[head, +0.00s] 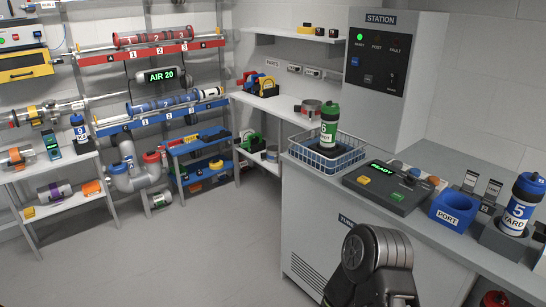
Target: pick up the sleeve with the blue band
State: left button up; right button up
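I cannot single out one sleeve with a blue band for certain. A white canister with a blue band marked 5 YARD (519,208) stands upright in a grey holder on the right counter. A smaller blue-capped canister marked 9 (80,133) stands on the left bench. Short grey cylinders with coloured bands lie on the left: one with orange (16,156) and one with purple (54,192). A light tube end with yellow and blue (208,94) lies on the blue rack. Neither gripper is in view; only a grey and black part of my arm shows at bottom centre.
A green-capped canister (329,126) stands in a wire basket (302,152) on the counter. A control box reading READY (390,187) and a blue PORT block (453,210) sit right of it. A blue cart (196,146) stands at the back. The grey floor (185,250) is clear.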

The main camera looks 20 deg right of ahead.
aim_at(271, 154)
jog(key=i+u, duration=0.1)
jog(key=i, duration=2.9)
jog(key=i+j+z, duration=0.1)
jog(key=i+z, duration=0.25)
jog(key=i+j+z, duration=0.2)
jog(key=i+z, duration=0.2)
jog(key=i+j+z, duration=0.45)
jog(key=i+z, duration=0.15)
jog(key=z, duration=0.15)
jog(key=i+j+z, duration=0.2)
jog(key=z, duration=0.25)
jog(key=i+j+z, duration=0.15)
jog(key=z, duration=0.25)
jog(key=i+j+z, duration=0.1)
jog(key=j+z, duration=0.35)
jog(key=i+j+z, duration=0.1)
jog(key=j+z, duration=0.55)
jog(key=z, duration=0.15)
